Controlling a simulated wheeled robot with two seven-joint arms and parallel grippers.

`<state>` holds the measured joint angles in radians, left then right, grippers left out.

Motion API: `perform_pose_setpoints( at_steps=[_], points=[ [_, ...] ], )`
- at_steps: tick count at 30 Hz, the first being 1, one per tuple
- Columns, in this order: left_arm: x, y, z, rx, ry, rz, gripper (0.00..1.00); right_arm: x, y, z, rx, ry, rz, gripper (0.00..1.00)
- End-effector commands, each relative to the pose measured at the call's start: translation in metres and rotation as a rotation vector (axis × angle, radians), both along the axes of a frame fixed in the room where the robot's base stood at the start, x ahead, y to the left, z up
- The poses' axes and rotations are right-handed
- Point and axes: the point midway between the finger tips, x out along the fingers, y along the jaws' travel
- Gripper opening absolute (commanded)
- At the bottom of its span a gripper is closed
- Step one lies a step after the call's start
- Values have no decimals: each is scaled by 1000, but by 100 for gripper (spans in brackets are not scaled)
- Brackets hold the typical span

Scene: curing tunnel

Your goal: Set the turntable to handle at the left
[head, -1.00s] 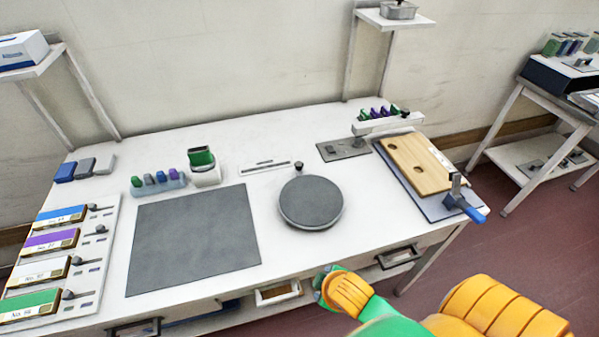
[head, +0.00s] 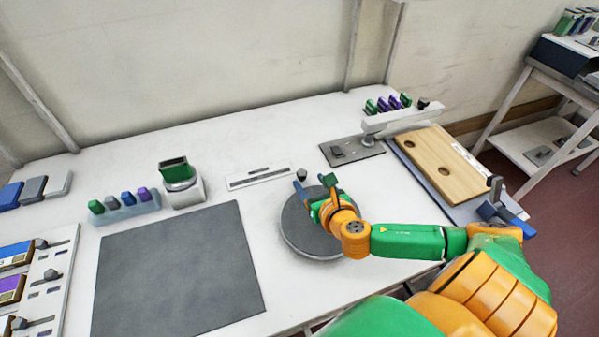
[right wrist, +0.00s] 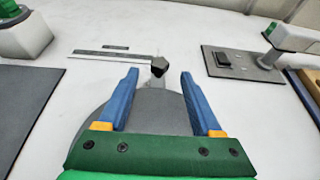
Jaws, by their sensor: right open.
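The turntable is a round dark grey disc (head: 300,232) on the white table, partly covered by my right gripper in the head view. Its small black handle knob (head: 302,175) stands at the disc's far edge. In the right wrist view the knob (right wrist: 159,66) is beyond and between the two blue fingertips, with the disc (right wrist: 152,108) below them. My right gripper (head: 316,184) is open and empty over the disc, its fingers pointing at the knob. I cannot tell whether a finger touches it. My left gripper is not in view.
A slotted white plate (head: 262,177) lies left of the knob. A large grey mat (head: 175,270) lies to the left. A grey metal plate (head: 352,150) and a wooden board (head: 440,165) lie to the right. A green-topped device (head: 180,180) stands behind the mat.

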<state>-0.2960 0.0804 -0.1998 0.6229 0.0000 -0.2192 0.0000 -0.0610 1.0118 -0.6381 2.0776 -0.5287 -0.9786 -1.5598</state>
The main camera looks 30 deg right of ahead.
Motion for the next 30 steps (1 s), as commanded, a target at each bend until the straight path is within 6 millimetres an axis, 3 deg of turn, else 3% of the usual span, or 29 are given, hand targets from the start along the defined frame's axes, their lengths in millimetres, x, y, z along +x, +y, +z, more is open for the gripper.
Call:
perform_pose_setpoints(
  at_steps=[7, 18, 20, 26, 30],
  points=[
    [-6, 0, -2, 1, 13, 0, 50, 41, -10, -16, 4, -1, -4, 66],
    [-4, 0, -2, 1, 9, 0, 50, 51, -12, -21, 6, 2, -2, 66],
    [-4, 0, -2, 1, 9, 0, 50, 50, -12, -21, 6, 2, -2, 53],
    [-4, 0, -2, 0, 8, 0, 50, 50, -12, -21, 6, 2, -2, 0],
    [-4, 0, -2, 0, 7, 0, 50, 50, -12, -21, 6, 2, -2, 0]
  ],
)
